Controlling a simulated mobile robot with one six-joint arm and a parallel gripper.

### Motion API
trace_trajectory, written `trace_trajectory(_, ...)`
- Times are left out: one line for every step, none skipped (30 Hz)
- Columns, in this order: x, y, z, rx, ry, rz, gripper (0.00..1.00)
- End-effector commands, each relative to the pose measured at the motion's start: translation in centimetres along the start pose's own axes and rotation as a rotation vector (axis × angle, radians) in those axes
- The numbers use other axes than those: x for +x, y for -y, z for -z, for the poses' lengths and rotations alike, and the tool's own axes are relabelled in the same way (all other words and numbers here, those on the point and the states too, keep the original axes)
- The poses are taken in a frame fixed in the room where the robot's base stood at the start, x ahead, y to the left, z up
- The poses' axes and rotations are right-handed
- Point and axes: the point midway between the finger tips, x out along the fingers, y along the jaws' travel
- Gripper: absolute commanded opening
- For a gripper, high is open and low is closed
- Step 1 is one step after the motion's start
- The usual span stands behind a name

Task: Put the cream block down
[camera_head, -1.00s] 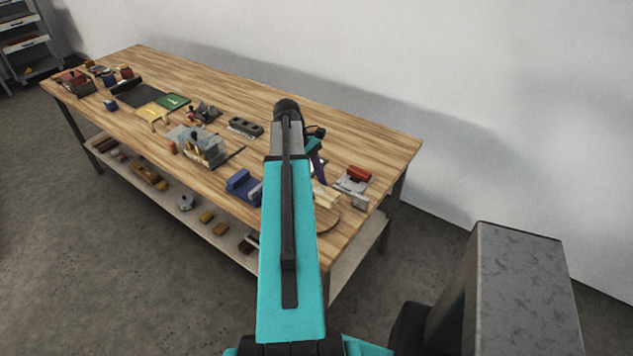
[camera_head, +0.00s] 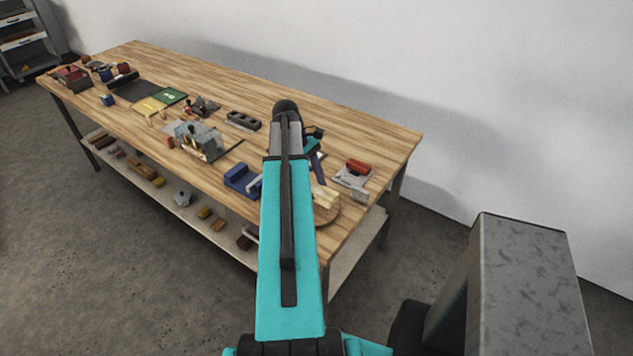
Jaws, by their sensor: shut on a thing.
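The cream block (camera_head: 326,197) is at the near right part of the wooden workbench (camera_head: 352,122), over a round wooden board (camera_head: 327,217). My gripper (camera_head: 319,178) points down at the block from above, with its fingers just at the block's top. It is shut on the block. My teal forearm covers the block's left side and much of the gripper. I cannot tell whether the block's underside touches the board.
A blue vise-like block (camera_head: 240,180) stands left of my forearm. A grey device with a red top (camera_head: 355,172) stands close to the right. A grey machine (camera_head: 199,140) and several small tools fill the left. The bench's back right is clear.

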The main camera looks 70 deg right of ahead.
Motion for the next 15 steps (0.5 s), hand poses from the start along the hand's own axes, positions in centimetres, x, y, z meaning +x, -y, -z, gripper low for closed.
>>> trace_trajectory(0.7, 0.0, 0.3, 0.000, 0.000, 0.000, 0.18)
trace_trajectory(0.9, 0.0, 0.4, 0.000, 0.000, 0.000, 0.18)
trace_trajectory(1.2, 0.0, 0.5, 0.000, 0.000, 0.000, 0.18)
trace_trajectory(1.4, 0.0, 0.6, 0.000, 0.000, 0.000, 0.18)
trace_trajectory(1.6, 0.0, 0.7, 0.000, 0.000, 0.000, 0.18)
trace_trajectory(1.9, 0.0, 0.8, 0.000, 0.000, 0.000, 0.18)
trace_trajectory(2.1, 0.0, 0.9, 0.000, 0.000, 0.000, 0.18)
trace_trajectory(2.3, 0.0, 0.9, 0.000, 0.000, 0.000, 0.18)
trace_trajectory(2.5, 0.0, 1.0, 0.000, 0.000, 0.000, 0.18)
trace_trajectory(2.6, 0.0, 1.1, 0.000, 0.000, 0.000, 0.18)
trace_trajectory(2.7, 0.0, 1.1, 0.000, 0.000, 0.000, 0.18)
trace_trajectory(2.9, 0.0, 1.2, 0.000, 0.000, 0.000, 0.18)
trace_trajectory(3.0, 0.0, 1.2, 0.000, 0.000, 0.000, 0.18)
trace_trajectory(3.0, 0.0, 1.2, 0.000, 0.000, 0.000, 0.18)
trace_trajectory(3.1, 0.0, 1.3, 0.001, 0.000, 0.000, 0.18)
